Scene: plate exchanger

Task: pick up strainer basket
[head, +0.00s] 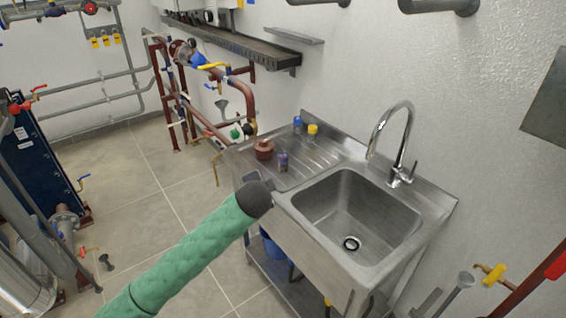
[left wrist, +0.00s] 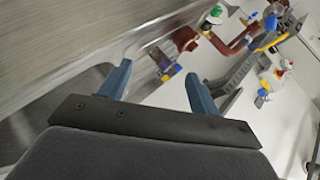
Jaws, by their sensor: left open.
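My left gripper shows in the left wrist view (left wrist: 160,78) with its two blue-grey fingers spread apart and nothing between them. In the head view my left arm ends at the front edge of the drainboard, and its dark wrist hides most of the gripper. A small purple-grey cylinder (head: 283,160) stands on the drainboard just beyond the gripper. It may be the strainer basket, but it is too small to be sure. A round red-brown part (head: 264,148) sits beside it and also shows in the left wrist view (left wrist: 185,38). My right gripper is not seen.
A blue container (head: 297,124) and a yellow-topped one (head: 312,129) stand at the drainboard's back. The tall faucet (head: 396,140) rises behind the basin. Red-brown pipes (head: 245,98) run left of the sink.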

